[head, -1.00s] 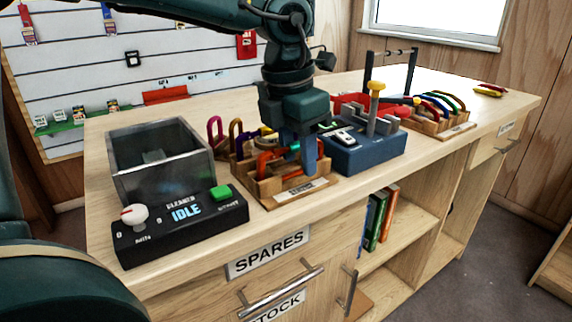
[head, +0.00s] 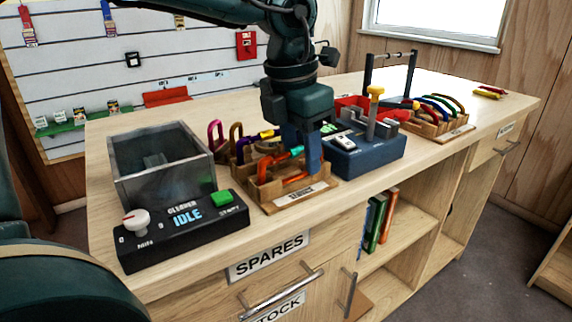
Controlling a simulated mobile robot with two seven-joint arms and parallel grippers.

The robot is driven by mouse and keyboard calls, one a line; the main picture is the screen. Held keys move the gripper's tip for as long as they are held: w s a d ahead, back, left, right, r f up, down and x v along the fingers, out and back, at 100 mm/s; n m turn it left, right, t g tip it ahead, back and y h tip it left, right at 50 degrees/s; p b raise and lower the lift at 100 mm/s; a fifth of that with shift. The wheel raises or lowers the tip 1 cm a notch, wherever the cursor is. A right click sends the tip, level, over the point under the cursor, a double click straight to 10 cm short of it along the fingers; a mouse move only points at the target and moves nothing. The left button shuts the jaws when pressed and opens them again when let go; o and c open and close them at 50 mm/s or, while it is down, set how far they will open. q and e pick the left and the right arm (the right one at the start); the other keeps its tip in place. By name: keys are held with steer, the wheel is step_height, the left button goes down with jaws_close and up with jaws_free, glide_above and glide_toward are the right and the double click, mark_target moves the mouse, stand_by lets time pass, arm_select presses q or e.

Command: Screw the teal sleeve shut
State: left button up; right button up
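An orange carabiner (head: 265,168) with a teal sleeve (head: 297,151) stands in the front of a wooden rack (head: 285,187). My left gripper (head: 302,150) points down over the right part of this rack. Its two blue fingers are apart, with the teal sleeve showing between or just behind them. I cannot tell whether either finger touches it. The sleeve's thread and right end are partly hidden by the front finger. My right gripper is not in the head view.
A grey open bin (head: 160,165) and a black cleaner box (head: 180,230) reading IDLE stand left of the rack. A blue block (head: 365,155) with an upright post and yellow knob stands close on the right. A second carabiner rack (head: 440,122) lies beyond.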

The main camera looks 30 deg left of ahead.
arm_select(q)
steer(key=shift+r+p, duration=0.35)
steer(key=shift+r, duration=0.3)
steer(key=shift+w+a, duration=0.25)
steer(key=shift+a, duration=0.4)
steer(key=shift+w+f+b, duration=0.1)
steer(key=shift+f+b, duration=1.05)
steer(key=shift+f, duration=0.35)
steer(key=shift+s+d, duration=0.25)
steer(key=shift+d, duration=0.45)
steer(key=shift+r, duration=0.2)
